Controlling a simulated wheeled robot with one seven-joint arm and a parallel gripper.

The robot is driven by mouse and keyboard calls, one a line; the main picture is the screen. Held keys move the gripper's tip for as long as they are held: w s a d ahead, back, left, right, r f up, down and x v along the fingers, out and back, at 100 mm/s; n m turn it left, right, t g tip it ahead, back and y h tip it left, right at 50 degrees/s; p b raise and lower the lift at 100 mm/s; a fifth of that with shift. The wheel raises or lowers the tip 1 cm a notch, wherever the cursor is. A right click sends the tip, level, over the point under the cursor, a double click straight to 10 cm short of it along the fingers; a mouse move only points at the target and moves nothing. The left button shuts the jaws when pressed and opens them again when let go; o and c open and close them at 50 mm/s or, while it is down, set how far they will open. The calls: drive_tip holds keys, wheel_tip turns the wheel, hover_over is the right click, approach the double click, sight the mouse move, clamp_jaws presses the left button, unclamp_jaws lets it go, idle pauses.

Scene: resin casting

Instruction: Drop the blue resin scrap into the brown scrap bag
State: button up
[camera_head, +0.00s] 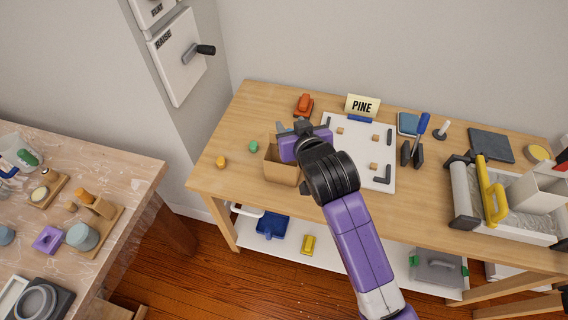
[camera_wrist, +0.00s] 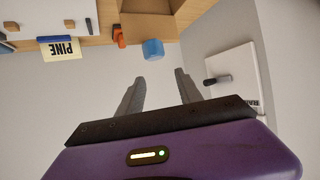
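The brown scrap bag (camera_head: 281,172) stands open on the wooden table, partly hidden behind my gripper. It also shows at the top of the wrist view (camera_wrist: 147,27). My gripper (camera_wrist: 163,78) is open, with its two fingers apart and nothing between them. The blue resin scrap (camera_wrist: 152,49) shows just beyond the fingertips, apart from both fingers and below the bag in that picture. In the head view a bit of blue (camera_head: 283,128) shows at the gripper's left, above the bag's back edge. I cannot tell what the scrap rests on, if anything.
Yellow (camera_head: 221,161) and green (camera_head: 254,146) pieces lie left of the bag. An orange item (camera_head: 304,103) and the PINE sign (camera_head: 362,106) stand behind. A white board (camera_head: 346,127) with small blocks lies to the right. A wall lever (camera_head: 204,50) juts out at the left.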

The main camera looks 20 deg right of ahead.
drive_tip(key=shift+o, duration=0.4)
drive_tip(key=v, duration=0.7)
drive_tip(key=shift+s+r+b, duration=0.2)
drive_tip(key=shift+s+b, duration=0.15)
drive_tip(key=shift+b, duration=0.05)
wheel_tip(320, 180, up, 6)
drive_tip(key=s+t, duration=0.2)
drive_tip(key=t, duration=0.2)
drive_tip(key=s+f, duration=0.3)
drive_tip(key=s, duration=0.8)
drive_tip(key=s+f+g+y, duration=0.1)
drive_tip(key=s+f, duration=0.2)
drive_tip(key=s, duration=0.8)
drive_tip(key=s+f+n+g, duration=0.1)
drive_tip(key=s+f, duration=0.2)
drive_tip(key=s, duration=0.8)
drive_tip(key=shift+d, duration=0.45)
